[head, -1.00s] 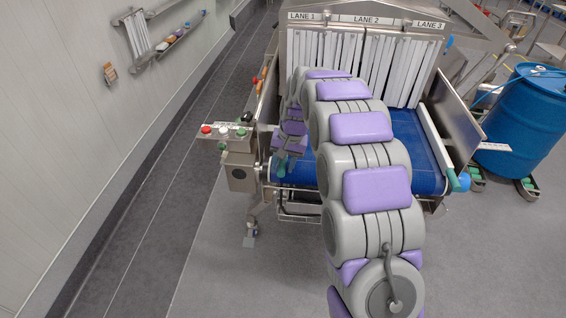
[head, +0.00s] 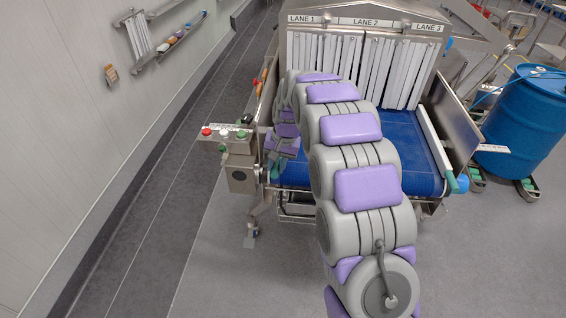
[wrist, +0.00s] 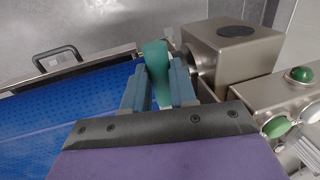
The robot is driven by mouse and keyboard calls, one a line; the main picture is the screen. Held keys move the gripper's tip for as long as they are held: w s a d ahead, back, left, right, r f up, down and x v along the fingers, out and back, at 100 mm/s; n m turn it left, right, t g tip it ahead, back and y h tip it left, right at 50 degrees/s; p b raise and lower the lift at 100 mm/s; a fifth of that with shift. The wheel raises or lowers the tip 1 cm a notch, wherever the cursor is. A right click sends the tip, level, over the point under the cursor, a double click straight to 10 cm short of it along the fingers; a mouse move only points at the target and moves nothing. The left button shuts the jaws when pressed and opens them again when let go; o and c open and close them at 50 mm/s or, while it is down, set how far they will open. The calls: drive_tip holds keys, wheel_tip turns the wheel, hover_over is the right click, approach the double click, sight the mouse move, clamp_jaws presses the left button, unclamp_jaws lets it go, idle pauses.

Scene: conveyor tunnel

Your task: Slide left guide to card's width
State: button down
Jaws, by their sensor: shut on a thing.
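My gripper (wrist: 158,82) shows in the wrist view with its two blue-grey fingers shut on the upright green end of the left guide (wrist: 156,60). The rest of the left guide is not clear in the wrist view. In the head view my gripper (head: 277,166) is at the left front edge of the blue conveyor belt (head: 421,173), partly hidden by my arm. The right guide (head: 434,143) is a pale rail with a green end along the belt's right side. I cannot make out a card for certain.
A control box with red and green buttons (head: 222,134) stands just left of the belt; its steel housing (wrist: 232,50) is close beside my fingers. White strip curtains (head: 398,70) hang at the tunnel mouth. A blue drum (head: 525,120) stands at the right.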

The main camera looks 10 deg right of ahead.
drive_tip(key=shift+w+a, duration=0.15)
drive_tip(key=shift+a, duration=0.45)
drive_tip(key=shift+w+a, duration=0.15)
drive_tip(key=shift+a, duration=0.4)
drive_tip(key=c, duration=0.9)
unclamp_jaws()
drive_tip(key=shift+d, duration=0.1)
drive_tip(key=d+r+p, duration=0.1)
drive_tip(key=r, duration=0.4)
drive_tip(key=d+r+p, duration=0.1)
drive_tip(key=r, duration=0.5)
drive_tip(key=d+r+p, duration=0.1)
drive_tip(key=r, duration=0.5)
drive_tip(key=shift+s+d, duration=0.1)
drive_tip(key=shift+s, duration=0.3)
